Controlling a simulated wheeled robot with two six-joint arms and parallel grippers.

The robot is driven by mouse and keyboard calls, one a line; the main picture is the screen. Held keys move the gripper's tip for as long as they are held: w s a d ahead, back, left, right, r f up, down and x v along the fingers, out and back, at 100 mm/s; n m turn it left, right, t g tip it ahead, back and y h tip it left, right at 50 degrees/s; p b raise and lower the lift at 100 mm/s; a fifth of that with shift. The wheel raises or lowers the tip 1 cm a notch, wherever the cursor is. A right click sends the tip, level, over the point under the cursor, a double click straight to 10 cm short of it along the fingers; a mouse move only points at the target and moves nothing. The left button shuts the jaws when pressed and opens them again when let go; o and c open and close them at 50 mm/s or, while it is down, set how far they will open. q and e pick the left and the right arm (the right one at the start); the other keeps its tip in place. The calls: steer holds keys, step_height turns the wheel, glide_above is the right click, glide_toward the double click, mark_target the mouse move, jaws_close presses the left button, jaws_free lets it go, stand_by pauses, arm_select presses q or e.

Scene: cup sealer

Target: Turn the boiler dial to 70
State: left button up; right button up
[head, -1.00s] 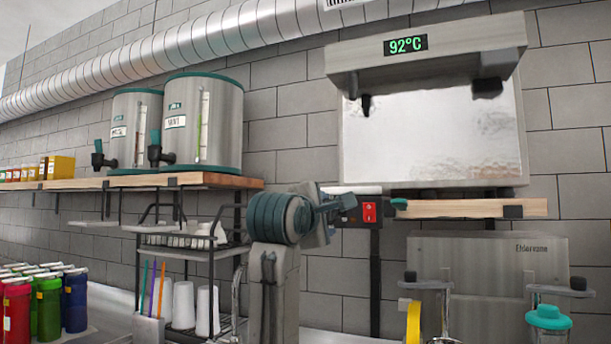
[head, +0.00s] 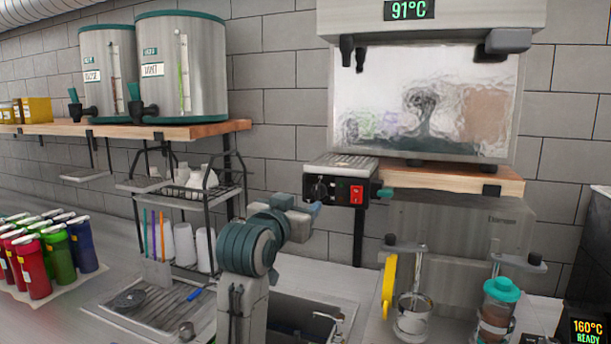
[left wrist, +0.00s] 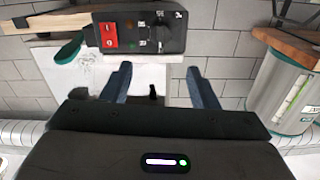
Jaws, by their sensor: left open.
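The boiler (head: 430,100) is a steel unit on the wall shelf, and its green display (head: 409,10) reads 91°C. A dark control box (head: 345,182) below it carries a black dial (head: 319,188) and a red switch (head: 357,194). My left gripper (head: 314,210) is just below the dial, apart from it. In the left wrist view the box appears upside down, with the dial (left wrist: 160,37) ahead of my open, empty left gripper (left wrist: 158,70). The dial's setting is too small to read. My right gripper is not in view.
A wooden shelf (head: 450,180) is right of the box, with a teal-ended handle beside it. Two steel dispensers (head: 182,70) stand on the left shelf. A cup rack (head: 185,205), a sink (head: 290,318) and colored bottles (head: 62,255) are below.

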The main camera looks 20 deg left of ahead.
mark_target(316, 190)
arm_select(q)
steer(key=w+p, duration=0.2)
steer(key=w, duration=0.2)
steer(key=w+p, duration=0.2)
steer(key=w, duration=0.3)
steer(key=shift+w+d+r+p, duration=0.1)
steer(key=shift+w+d+p, duration=0.1)
steer(key=shift+p, duration=0.1)
steer(key=shift+w+f, duration=0.2)
steer(key=shift+w, duration=0.55)
steer(key=c, duration=1)
steer(key=shift+o, duration=0.2)
steer(key=shift+n, duration=0.6)
steer(key=o, duration=1)
steer(key=shift+c, duration=0.2)
